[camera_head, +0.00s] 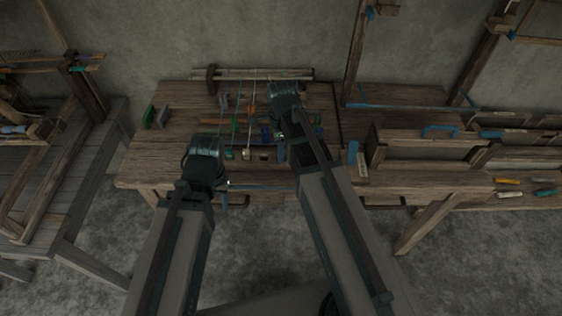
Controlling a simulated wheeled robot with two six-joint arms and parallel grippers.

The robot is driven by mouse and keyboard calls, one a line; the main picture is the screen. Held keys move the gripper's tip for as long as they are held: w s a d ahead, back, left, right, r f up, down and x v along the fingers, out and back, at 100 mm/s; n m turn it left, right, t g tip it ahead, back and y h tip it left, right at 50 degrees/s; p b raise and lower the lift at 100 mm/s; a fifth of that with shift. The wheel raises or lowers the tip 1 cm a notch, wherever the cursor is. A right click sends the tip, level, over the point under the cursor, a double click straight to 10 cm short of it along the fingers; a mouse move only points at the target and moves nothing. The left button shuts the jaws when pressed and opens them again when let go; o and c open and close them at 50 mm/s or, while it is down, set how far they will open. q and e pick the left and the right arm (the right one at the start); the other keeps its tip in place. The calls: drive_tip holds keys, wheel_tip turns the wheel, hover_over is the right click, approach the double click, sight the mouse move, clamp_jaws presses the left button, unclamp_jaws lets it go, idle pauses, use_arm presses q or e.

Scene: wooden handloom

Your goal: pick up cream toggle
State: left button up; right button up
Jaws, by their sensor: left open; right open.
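A small cream piece (246,154), which looks like the cream toggle, is near the front edge of the wooden bench, at the lower end of a hanging cord. It is tiny and its shape is hard to make out. My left gripper (207,143) is open, to the left of the cream piece and apart from it. My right gripper (284,94) is open, farther back over the bench and to the right of the cream piece. The fingertips of both grippers are hard to see from above.
A green piece (230,154) sits close to the left of the cream one. Several coloured pieces and cords lie between my arms. A roller (255,74) spans the bench's back. A wooden box (425,148) stands at the right. The bench's left part (150,160) is mostly clear.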

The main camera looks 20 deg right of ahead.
drive_tip(key=shift+f, duration=0.6)
use_arm(q)
drive_tip(key=shift+f, duration=0.5)
use_arm(e)
drive_tip(key=shift+r, duration=0.1)
clamp_jaws()
use_arm(q)
drive_tip(key=shift+r, duration=0.1)
use_arm(e)
drive_tip(key=shift+r, duration=0.1)
